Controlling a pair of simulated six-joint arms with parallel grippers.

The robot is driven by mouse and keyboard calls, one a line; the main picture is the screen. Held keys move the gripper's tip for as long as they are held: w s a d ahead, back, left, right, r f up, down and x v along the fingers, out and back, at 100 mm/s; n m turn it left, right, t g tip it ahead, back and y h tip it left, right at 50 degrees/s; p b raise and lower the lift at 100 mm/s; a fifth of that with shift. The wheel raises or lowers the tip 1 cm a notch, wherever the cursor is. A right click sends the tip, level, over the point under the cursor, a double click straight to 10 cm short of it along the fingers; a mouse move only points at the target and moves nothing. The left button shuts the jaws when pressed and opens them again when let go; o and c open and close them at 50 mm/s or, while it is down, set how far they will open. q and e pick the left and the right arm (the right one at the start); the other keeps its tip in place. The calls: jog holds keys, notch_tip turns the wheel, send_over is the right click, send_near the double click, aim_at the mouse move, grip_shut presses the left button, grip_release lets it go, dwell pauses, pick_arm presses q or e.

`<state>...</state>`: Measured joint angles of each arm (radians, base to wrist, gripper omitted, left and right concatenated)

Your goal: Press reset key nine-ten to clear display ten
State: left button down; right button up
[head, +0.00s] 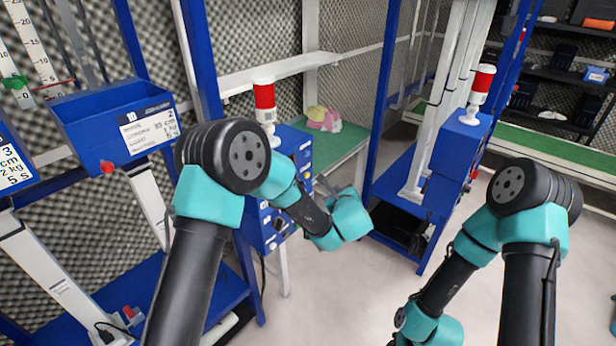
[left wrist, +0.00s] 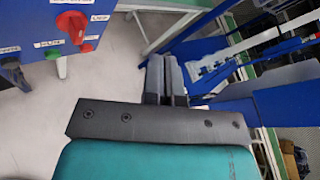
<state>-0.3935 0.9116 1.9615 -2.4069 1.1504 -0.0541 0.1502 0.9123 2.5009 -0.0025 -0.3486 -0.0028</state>
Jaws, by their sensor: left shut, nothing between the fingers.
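My left gripper (head: 328,188) is in front of a blue control box (head: 292,160) in the head view, partly hidden by its own wrist. In the left wrist view its two dark fingers (left wrist: 165,78) are together and empty. A blue display unit (head: 110,130) marked 10 stands at the left, with a lit-looking white card. Which key is nine-ten cannot be read. My right gripper is out of view.
A red-and-white lamp (head: 264,100) tops the control box. A second blue box with a similar lamp (head: 482,85) stands further right. Blue posts and a green-topped bench (head: 345,140) stand behind. Pale floor (head: 350,290) is open in front.

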pick_arm(q)
jog(key=w+a, duration=0.4)
jog(key=a, duration=0.2)
jog(key=shift+w+a, duration=0.25)
jog(key=shift+w, duration=0.05)
jog(key=shift+w+a, duration=0.1)
dwell(1.9)
jog(key=shift+w+a, duration=0.15)
jog(key=shift+a, duration=0.1)
jog(key=shift+w+a, duration=0.3)
jog(key=shift+a, duration=0.05)
dwell(1.2)
jog(key=shift+s+d, duration=0.55)
jog(key=shift+d, duration=0.15)
jog(key=shift+d, duration=0.1)
jog(key=shift+s+d, duration=0.75)
jog(key=shift+d, duration=0.25)
jog(key=shift+s+d, duration=0.7)
jog(key=shift+d, duration=0.25)
